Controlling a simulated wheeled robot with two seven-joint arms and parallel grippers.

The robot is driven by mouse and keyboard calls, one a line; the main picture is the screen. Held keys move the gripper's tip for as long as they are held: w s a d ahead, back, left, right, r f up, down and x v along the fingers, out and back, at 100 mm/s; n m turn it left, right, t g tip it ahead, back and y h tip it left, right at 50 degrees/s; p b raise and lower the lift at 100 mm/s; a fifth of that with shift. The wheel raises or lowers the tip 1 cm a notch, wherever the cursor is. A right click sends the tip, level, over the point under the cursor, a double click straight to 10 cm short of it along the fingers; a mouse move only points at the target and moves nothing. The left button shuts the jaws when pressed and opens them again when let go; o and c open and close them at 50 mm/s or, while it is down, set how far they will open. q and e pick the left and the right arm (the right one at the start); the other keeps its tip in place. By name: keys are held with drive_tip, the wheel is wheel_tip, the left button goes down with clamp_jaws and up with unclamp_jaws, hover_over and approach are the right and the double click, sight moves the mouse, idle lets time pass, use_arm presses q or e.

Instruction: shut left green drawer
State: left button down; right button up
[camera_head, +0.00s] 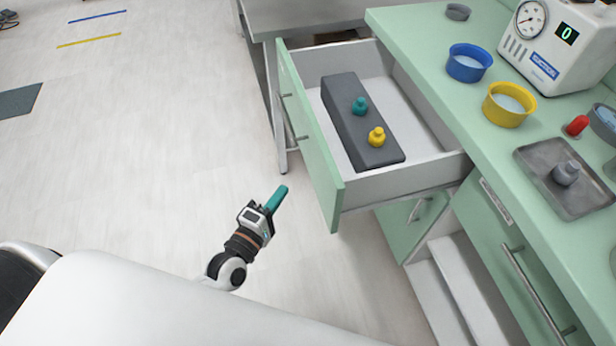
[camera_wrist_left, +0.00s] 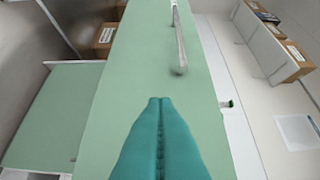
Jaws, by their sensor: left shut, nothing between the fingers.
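The left green drawer (camera_head: 322,160) is pulled far out of the green cabinet. Its green front faces left in the head view. Inside lies a dark grey block (camera_head: 345,115) with a teal weight-like piece (camera_head: 360,106) and a yellow one (camera_head: 377,137). My left gripper (camera_head: 283,189) is shut and empty, left of the near end of the drawer front. In the left wrist view its teal fingers (camera_wrist_left: 160,100) point at the green front (camera_wrist_left: 135,75), with the bar handle (camera_wrist_left: 179,40) beyond them. I cannot tell whether they touch. My right gripper is not in view.
The green counter (camera_head: 450,75) holds a blue bowl (camera_head: 467,67), a yellow bowl (camera_head: 506,108), a white gauge device (camera_head: 556,50) and a metal tray (camera_head: 540,175). Below the drawer is a lower compartment (camera_head: 445,290). A metal table (camera_head: 300,15) stands behind.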

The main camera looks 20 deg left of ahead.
use_arm(q)
drive_tip(key=w+d, duration=0.1)
drive_tip(key=w, duration=0.1)
drive_tip(key=w+d, duration=0.1)
drive_tip(key=w, duration=0.1)
drive_tip(key=w+d, duration=0.1)
drive_tip(key=w, duration=0.1)
drive_tip(key=shift+w+d, duration=0.15)
drive_tip(key=shift+d, duration=0.05)
drive_tip(key=shift+w+d+p, duration=0.25)
drive_tip(key=shift+d+p, duration=0.05)
drive_tip(key=shift+d, duration=0.15)
drive_tip(key=shift+d, duration=0.1)
